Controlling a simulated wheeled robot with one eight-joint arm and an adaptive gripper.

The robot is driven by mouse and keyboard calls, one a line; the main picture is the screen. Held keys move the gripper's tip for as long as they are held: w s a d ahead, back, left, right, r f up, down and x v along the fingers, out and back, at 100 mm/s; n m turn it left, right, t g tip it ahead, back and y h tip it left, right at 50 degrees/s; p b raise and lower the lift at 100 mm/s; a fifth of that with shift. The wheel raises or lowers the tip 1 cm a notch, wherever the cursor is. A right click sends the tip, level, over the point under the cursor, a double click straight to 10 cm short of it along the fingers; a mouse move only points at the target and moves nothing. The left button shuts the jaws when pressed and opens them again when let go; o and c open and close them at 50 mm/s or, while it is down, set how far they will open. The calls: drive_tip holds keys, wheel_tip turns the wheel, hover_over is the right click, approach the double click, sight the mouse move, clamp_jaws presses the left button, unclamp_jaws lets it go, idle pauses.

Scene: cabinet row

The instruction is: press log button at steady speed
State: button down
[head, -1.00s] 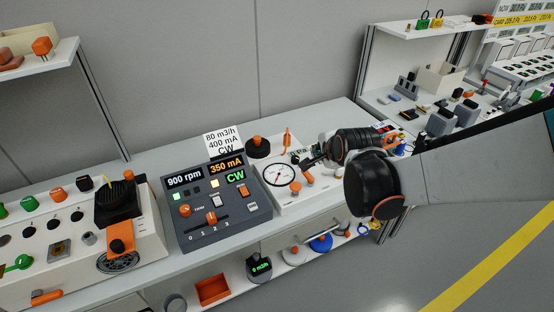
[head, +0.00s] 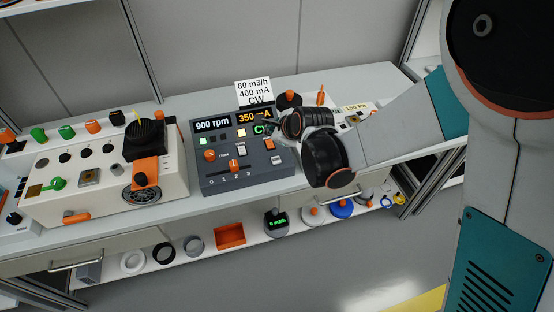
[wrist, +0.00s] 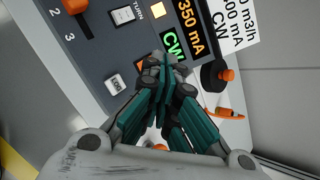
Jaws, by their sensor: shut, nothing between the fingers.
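The grey control panel (head: 215,178) stands on the bench. Its white log button (head: 276,160) is at the panel's lower right; it also shows in the wrist view (wrist: 115,84), with small dark lettering. My gripper (head: 264,125) is shut and empty over the panel's upper right, by the green CW display. In the wrist view my fingertips (wrist: 165,64) point at the panel near the CW display and an orange button, apart from the log button. The fingers partly hide the orange button there. The displays read 900 rpm, 350 mA and CW.
A card (head: 254,91) reading 80 m3/h, 400 mA, CW stands behind the panel. An orange slider (head: 233,166), an orange knob (head: 210,156) and a white rocker (head: 241,150) share the panel. A beige box (head: 60,200) with controls stands left. A shelf below holds an orange tray (head: 230,234).

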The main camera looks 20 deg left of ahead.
sight(274, 161)
wheel_tip(274, 161, down, 9)
drive_tip(key=b, duration=0.6)
drive_tip(key=shift+r, duration=0.1)
drive_tip(key=shift+b, duration=0.4)
idle(1.2)
drive_tip(key=shift+f+b, duration=0.3)
drive_tip(key=shift+f, duration=0.15)
drive_tip(key=shift+f+b, duration=0.3)
drive_tip(key=shift+f, duration=0.1)
idle(0.5)
idle(0.4)
drive_tip(key=shift+r+p, duration=0.55)
drive_tip(key=shift+r, duration=0.3)
drive_tip(key=shift+r+p, duration=1.65)
drive_tip(key=shift+r, duration=0.9)
